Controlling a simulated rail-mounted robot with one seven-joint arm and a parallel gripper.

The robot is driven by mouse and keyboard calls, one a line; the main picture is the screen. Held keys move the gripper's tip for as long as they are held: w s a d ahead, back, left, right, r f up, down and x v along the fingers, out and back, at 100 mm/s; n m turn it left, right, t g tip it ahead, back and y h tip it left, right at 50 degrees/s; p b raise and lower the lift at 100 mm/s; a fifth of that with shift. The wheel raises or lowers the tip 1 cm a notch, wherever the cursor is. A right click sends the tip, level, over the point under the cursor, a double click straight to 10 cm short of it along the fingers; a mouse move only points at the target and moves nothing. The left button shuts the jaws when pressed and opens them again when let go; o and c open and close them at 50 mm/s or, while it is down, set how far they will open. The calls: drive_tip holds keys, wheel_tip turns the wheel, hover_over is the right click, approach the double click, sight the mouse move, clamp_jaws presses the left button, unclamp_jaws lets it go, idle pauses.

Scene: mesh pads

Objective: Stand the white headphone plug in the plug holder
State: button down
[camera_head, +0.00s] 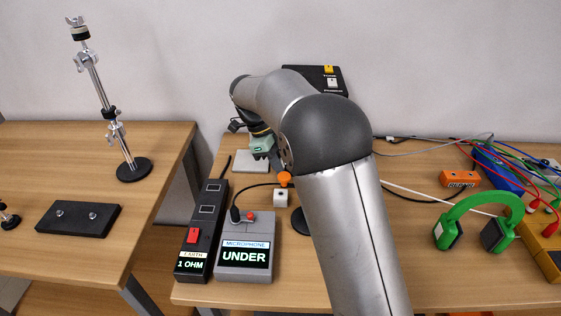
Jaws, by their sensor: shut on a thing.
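My gripper (268,160), grey-green with dark fingers, points down left of my arm's elbow. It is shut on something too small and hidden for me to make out. An orange rounded piece (284,178) shows just below the fingertips; I cannot tell whether they touch. Below it a small white block with a dark hole (280,196) stands on the table; I cannot tell whether it is the plug holder. The green headphones (466,209) stand at the right. A white cable (425,194) runs from their side leftwards behind my arm. I cannot make out the white plug.
A grey microphone tester (246,273) reading "UNDER" and a black strip (190,270) reading "1 OHM" stand front left. A pale plate (248,162) lies near the gripper. An orange box (460,179) and coloured leads are right. My arm hides the table's middle.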

sight(285, 194)
drive_tip(key=shift+f+b, duration=0.8)
drive_tip(key=shift+f, duration=0.85)
drive_tip(key=shift+f+b, duration=1.15)
drive_tip(key=shift+f, duration=0.85)
drive_tip(key=c, duration=1.3)
unclamp_jaws()
drive_tip(key=shift+o, duration=0.2)
drive_tip(key=p+v, duration=0.2)
drive_tip(key=v, duration=1.5)
drive_tip(key=shift+r, duration=0.25)
drive_tip(key=shift+d, duration=0.15)
